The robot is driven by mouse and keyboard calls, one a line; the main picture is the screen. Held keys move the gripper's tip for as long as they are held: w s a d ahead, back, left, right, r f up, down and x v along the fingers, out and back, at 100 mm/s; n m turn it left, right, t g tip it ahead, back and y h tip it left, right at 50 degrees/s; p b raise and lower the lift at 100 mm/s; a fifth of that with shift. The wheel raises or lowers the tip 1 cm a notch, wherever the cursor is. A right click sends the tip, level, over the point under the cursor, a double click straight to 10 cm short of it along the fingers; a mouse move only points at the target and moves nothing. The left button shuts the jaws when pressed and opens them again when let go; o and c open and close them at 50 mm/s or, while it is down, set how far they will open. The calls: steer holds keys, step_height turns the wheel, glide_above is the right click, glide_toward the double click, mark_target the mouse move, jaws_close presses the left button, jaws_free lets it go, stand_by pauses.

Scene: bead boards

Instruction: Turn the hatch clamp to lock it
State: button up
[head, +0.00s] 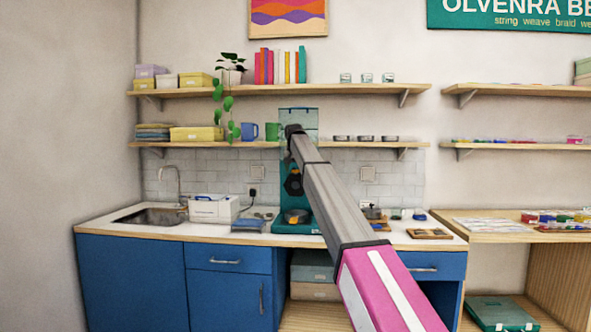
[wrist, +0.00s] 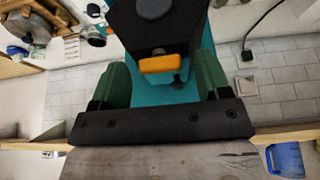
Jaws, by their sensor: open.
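The orange hatch clamp (wrist: 160,64) shows in the wrist view as a short bar lying roughly level in the picture. It sits below a dark, many-sided housing (wrist: 152,32) on a teal machine (wrist: 180,92). My gripper (wrist: 161,68) is open, with one green finger to each side of the clamp and a clear gap to both. I cannot tell how deep the clamp lies between the fingers. In the head view the teal machine (head: 311,118) stands on the counter, partly behind my arm. My fingers are hidden there, and the clamp cannot be made out.
The counter (head: 150,230) holds a sink (head: 150,216) and a white box (head: 213,209) left of the machine. A wooden tray (head: 429,234) lies to its right. A shelf (head: 350,145) with a blue mug (head: 250,131) and a green mug (head: 272,131) runs behind it.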

steer(key=c, duration=0.9)
steer(key=shift+m, duration=0.3)
steer(key=m+h, duration=0.1)
steer(key=m, duration=0.1)
steer(key=m+h, duration=0.1)
steer(key=m, duration=0.1)
steer(key=shift+w+a+m, duration=0.1)
steer(key=shift+a+m, duration=0.1)
steer(key=shift+m, duration=0.1)
steer(key=shift+a+m+g+h, duration=0.1)
steer(key=shift+m+g+h, duration=0.3)
steer(key=shift+m, duration=0.9)
steer(key=shift+a+m+g+h, duration=0.1)
steer(key=shift+m+g+h, duration=0.3)
steer(key=shift+m, duration=0.9)
steer(key=shift+d, duration=0.1)
steer(key=o, duration=0.9)
